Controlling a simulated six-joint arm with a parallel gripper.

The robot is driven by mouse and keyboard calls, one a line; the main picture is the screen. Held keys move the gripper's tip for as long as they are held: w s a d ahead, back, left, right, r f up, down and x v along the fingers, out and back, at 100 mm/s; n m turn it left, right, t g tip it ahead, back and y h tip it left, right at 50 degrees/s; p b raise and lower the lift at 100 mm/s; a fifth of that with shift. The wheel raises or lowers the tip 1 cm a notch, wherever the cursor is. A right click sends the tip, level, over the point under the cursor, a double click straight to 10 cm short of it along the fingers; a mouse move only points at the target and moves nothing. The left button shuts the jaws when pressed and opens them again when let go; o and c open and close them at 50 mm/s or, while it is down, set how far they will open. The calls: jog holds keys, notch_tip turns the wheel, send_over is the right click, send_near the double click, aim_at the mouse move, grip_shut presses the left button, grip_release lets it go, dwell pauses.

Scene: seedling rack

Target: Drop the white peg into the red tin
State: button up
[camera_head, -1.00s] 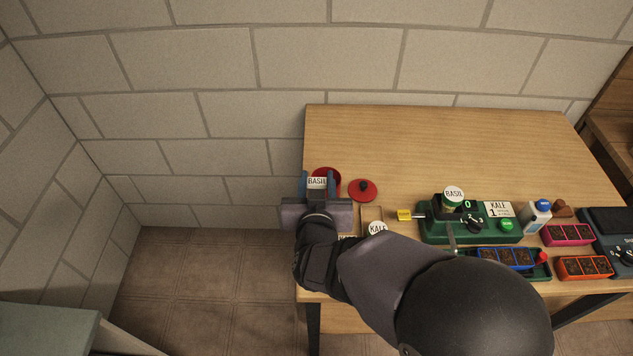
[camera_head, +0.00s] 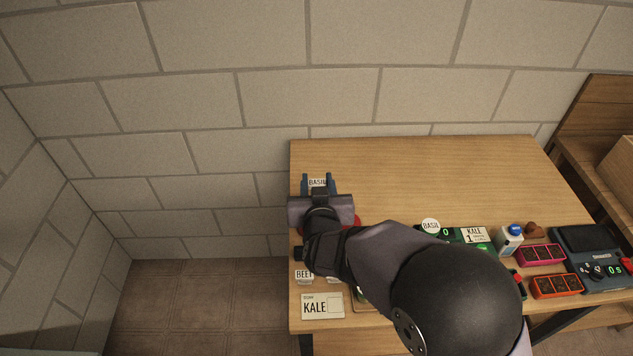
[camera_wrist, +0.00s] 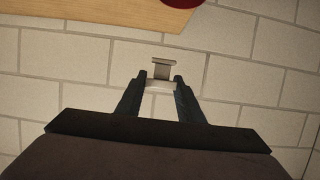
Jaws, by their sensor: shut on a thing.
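In the head view the gripper appears over the left end of the table. A red edge (camera_head: 358,222) shows just right of my wrist, probably the round lid; the red tin seems hidden behind my gripper. A piece of a red round thing (camera_wrist: 187,3) is cut off at the top of the wrist view; I cannot tell whether it is the tin or lid.
The wooden table (camera_head: 430,170) is clear along its back. A KALE card (camera_head: 322,306) and a BEET peg (camera_head: 304,274) are at the front left. A block wall is behind.

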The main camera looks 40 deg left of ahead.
jog(key=shift+f+b, duration=2.05)
jog(key=shift+f, duration=0.65)
jog(key=o, duration=1.1)
jog(key=shift+o, duration=0.2)
jog(key=shift+s, duration=0.1)
jog(key=b+v, duration=0.1)
jog(key=v, duration=0.6)
jog(key=shift+b, duration=0.35)
jog(key=shift+d, duration=0.15)
